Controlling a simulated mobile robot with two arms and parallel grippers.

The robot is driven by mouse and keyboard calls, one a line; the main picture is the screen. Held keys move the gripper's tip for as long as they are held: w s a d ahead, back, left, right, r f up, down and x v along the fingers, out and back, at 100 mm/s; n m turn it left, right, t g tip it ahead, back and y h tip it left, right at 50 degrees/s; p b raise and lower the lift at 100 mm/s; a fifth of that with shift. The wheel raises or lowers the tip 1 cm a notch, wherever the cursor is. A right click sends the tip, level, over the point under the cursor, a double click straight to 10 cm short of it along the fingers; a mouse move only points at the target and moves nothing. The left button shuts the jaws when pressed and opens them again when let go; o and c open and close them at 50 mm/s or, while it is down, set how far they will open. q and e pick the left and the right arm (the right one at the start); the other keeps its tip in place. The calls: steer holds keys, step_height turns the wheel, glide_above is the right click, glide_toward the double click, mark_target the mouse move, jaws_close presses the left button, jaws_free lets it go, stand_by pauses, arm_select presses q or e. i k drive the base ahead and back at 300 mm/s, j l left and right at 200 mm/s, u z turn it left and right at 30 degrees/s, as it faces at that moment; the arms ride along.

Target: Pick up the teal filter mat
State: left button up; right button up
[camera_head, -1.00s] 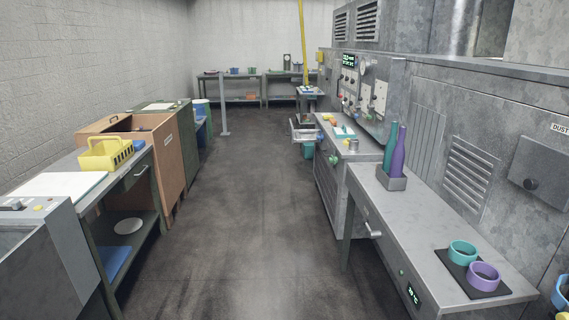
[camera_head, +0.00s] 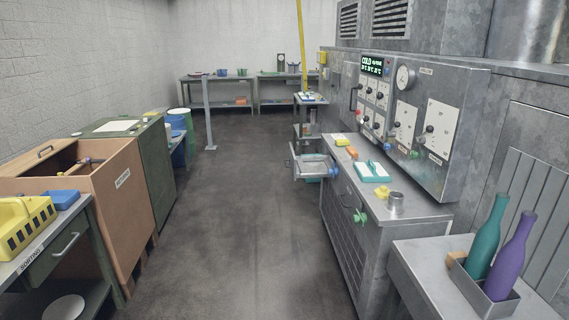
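A flat teal item with a white part (camera_head: 372,172) lies on the grey control-panel counter at the right. It may be the teal filter mat, but it is too small to be sure. More teal shows under the pulled-out metal tray (camera_head: 314,166) in the middle distance, mostly hidden. Neither of my grippers is in view.
A teal bottle (camera_head: 487,236) and a purple bottle (camera_head: 513,256) stand in a metal holder at near right. A metal cup (camera_head: 396,202) stands on the counter (camera_head: 378,215). An open wooden cabinet (camera_head: 135,205) lines the left. The aisle floor (camera_head: 235,220) is clear.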

mark_target(370, 171)
steer(key=i+z, duration=0.2)
steer(key=i, duration=0.4)
steer(key=i+j+z, duration=0.2)
steer(key=i, duration=0.35)
